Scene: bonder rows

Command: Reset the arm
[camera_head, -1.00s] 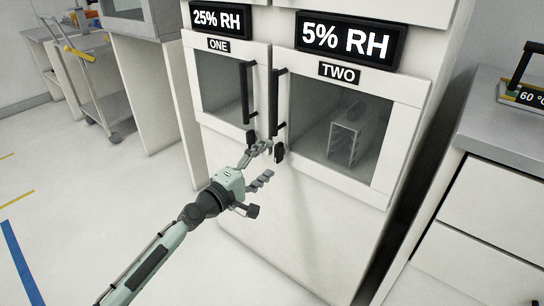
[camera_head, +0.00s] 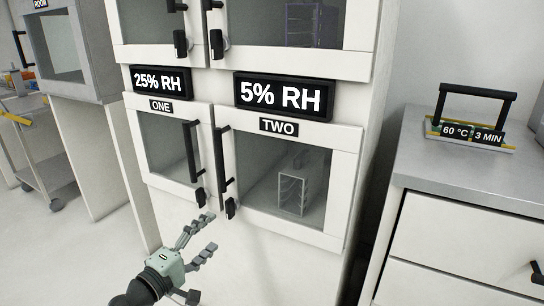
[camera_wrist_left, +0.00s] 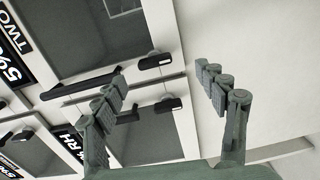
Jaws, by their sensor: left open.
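My left gripper (camera_head: 201,240) is open and empty in the head view, low in front of the cabinet and below the handles of its two lower doors. In the left wrist view its fingers (camera_wrist_left: 165,100) are spread apart with nothing between them, and the cabinet doors show behind. Door ONE (camera_head: 168,150) with the 25% RH sign (camera_head: 159,82) and door TWO (camera_head: 262,180) with the 5% RH sign (camera_head: 283,96) look shut. A rack (camera_head: 292,190) stands behind the glass of door TWO. My right gripper is not in view.
A grey-topped counter (camera_head: 440,165) stands at the right with a handled carrier (camera_head: 470,130) marked 60 °C 3 MIN on it. A cart (camera_head: 45,165) stands at the far left. The floor at lower left is clear.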

